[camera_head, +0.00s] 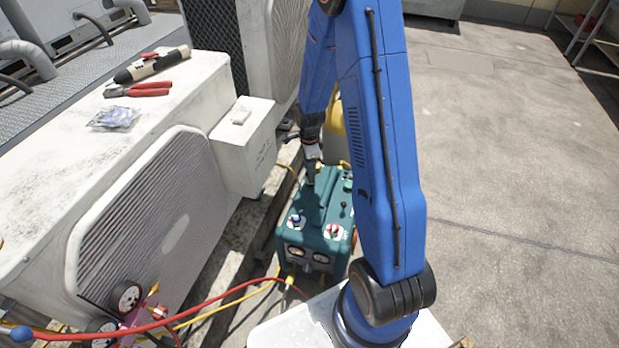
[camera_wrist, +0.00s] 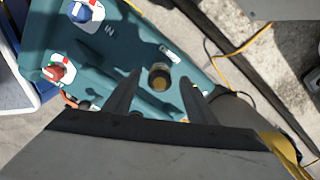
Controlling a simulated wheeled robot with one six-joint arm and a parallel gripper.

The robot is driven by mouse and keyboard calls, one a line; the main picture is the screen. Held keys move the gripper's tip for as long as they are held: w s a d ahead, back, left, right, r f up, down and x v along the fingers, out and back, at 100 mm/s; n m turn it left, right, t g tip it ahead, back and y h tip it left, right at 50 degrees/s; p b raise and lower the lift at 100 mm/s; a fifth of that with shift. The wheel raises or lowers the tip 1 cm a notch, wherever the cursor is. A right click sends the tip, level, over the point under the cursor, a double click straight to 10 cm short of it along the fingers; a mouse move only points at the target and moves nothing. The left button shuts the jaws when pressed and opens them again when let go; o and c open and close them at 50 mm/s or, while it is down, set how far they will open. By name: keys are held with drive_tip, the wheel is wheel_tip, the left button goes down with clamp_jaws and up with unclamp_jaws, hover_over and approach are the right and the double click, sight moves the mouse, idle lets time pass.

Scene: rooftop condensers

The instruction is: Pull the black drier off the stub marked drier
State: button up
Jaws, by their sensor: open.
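A teal recovery machine (camera_head: 318,243) stands on the ground between the condenser and my arm. My gripper (camera_head: 311,180) is above its top, pointing down. In the wrist view the two fingers are apart with nothing held. Between the fingertips, on the teal top (camera_wrist: 122,50), is a round dark piece with a brass-coloured centre (camera_wrist: 160,77), seen from above. It may be the black drier on its stub; I cannot tell for sure. A small white label (camera_wrist: 170,52) lies beside it, too small to read. In the head view my gripper hides this spot.
Blue knob (camera_wrist: 85,12) and red knob (camera_wrist: 55,72) stand up from the machine's top. A white condenser (camera_head: 178,120) is at the left, with red pliers (camera_head: 140,89) on it. A red hose (camera_head: 200,308) crosses the front. The right-hand floor is clear.

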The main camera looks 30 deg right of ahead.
drive_tip(key=shift+f, duration=2.35)
clamp_jaws()
